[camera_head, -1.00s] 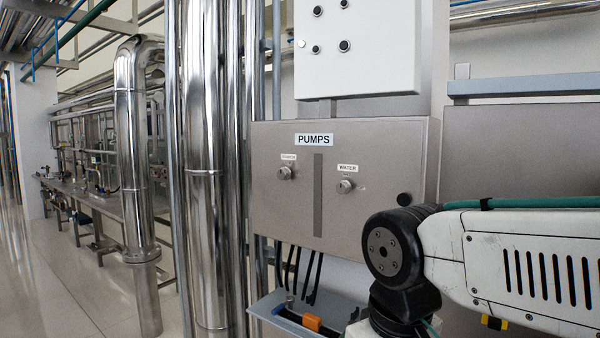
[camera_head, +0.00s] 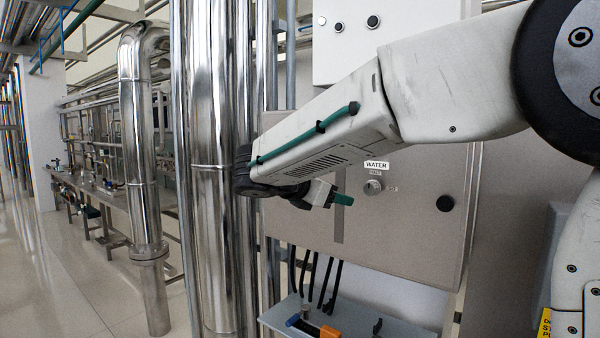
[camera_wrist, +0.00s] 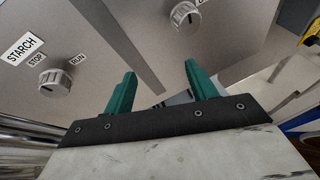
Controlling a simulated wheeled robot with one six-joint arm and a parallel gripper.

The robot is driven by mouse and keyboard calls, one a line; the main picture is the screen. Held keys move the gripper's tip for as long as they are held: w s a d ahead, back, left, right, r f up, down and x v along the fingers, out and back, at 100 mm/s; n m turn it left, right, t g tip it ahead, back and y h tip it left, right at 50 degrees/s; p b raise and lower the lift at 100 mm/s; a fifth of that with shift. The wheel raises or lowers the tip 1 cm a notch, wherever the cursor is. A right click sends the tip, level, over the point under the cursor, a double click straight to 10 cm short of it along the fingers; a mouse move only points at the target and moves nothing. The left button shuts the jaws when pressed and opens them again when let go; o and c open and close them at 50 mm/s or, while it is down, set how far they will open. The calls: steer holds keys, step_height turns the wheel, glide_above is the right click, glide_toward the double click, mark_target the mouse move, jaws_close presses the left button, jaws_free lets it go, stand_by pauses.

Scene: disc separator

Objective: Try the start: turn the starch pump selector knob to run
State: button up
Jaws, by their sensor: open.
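The starch pump selector knob (camera_wrist: 55,82) is a round grey knob on the panel, at the left of the wrist view. The STARCH label (camera_wrist: 21,48) is beside it, with STOP and RUN marks around it. In the head view my arm hides this knob. My gripper (camera_wrist: 158,82) has two green fingers, open and empty, to the right of the starch knob and apart from it. In the head view one green fingertip (camera_head: 343,199) shows in front of the panel. The water knob (camera_head: 373,186) is to its right; it also shows in the wrist view (camera_wrist: 186,14).
The grey pump panel (camera_head: 420,220) has a dark round fitting (camera_head: 445,203) at its right. Below it a shelf (camera_head: 390,330) holds small tools, with black cables above. Shiny vertical pipes (camera_head: 210,120) stand close to the panel's left. A white box (camera_head: 420,20) hangs above.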

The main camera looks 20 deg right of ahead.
steer(key=w+a+r+n+t+h, duration=0.2)
steer(key=w+a+r+n+t, duration=0.15)
steer(key=w+a+n, duration=0.5)
steer(key=shift+m+t, duration=0.45)
steer(key=shift+m, duration=0.4)
steer(key=x, duration=0.2)
steer(key=w+x, duration=0.1)
steer(key=x, duration=0.2)
steer(key=a+x, duration=0.1)
steer(key=x, duration=0.1)
steer(key=shift+w+d+f, duration=0.25)
steer(key=shift+w+d, duration=0.05)
steer(key=shift+w, duration=0.15)
steer(key=c, duration=1)
